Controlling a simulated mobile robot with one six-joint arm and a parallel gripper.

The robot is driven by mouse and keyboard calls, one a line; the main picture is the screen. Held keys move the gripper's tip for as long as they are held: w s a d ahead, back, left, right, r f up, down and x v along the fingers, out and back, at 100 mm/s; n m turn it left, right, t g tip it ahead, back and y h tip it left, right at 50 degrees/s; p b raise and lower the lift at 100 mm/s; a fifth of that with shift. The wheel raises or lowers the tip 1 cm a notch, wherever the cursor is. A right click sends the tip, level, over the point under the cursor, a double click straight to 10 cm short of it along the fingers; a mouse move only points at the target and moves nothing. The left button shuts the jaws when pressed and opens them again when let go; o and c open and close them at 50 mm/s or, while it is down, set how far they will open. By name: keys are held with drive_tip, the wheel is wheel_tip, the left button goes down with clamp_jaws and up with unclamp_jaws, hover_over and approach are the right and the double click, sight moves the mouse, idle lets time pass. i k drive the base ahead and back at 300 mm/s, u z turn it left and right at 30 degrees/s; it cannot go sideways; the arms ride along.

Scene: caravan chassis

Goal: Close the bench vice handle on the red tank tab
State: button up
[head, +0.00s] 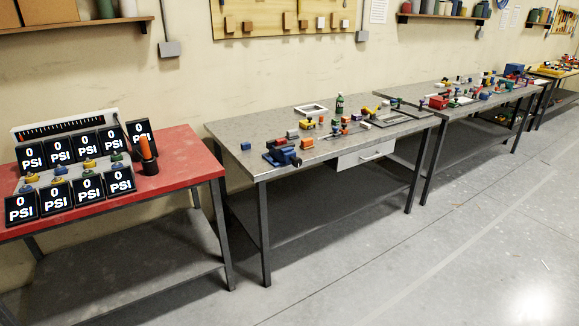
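A blue bench vice (282,155) sits at the front left corner of the middle grey workbench (230,133) in the head view. It is small here, and I cannot tell how its handle stands or whether its jaws hold anything. My gripper does not show in this view.
A red-topped table (185,165) at the left carries several "0 PSI" displays (90,187) and an orange-handled tool (147,152). Several small parts crowd the middle bench's right half. More benches (470,110) stand farther right. The floor (440,240) in front is clear.

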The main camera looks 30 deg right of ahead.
sight(297, 162)
drive_tip(key=i, duration=1)
drive_tip(key=u, duration=0.15)
drive_tip(key=k, duration=0.95)
drive_tip(key=z, duration=0.15)
drive_tip(key=i, duration=0.5)
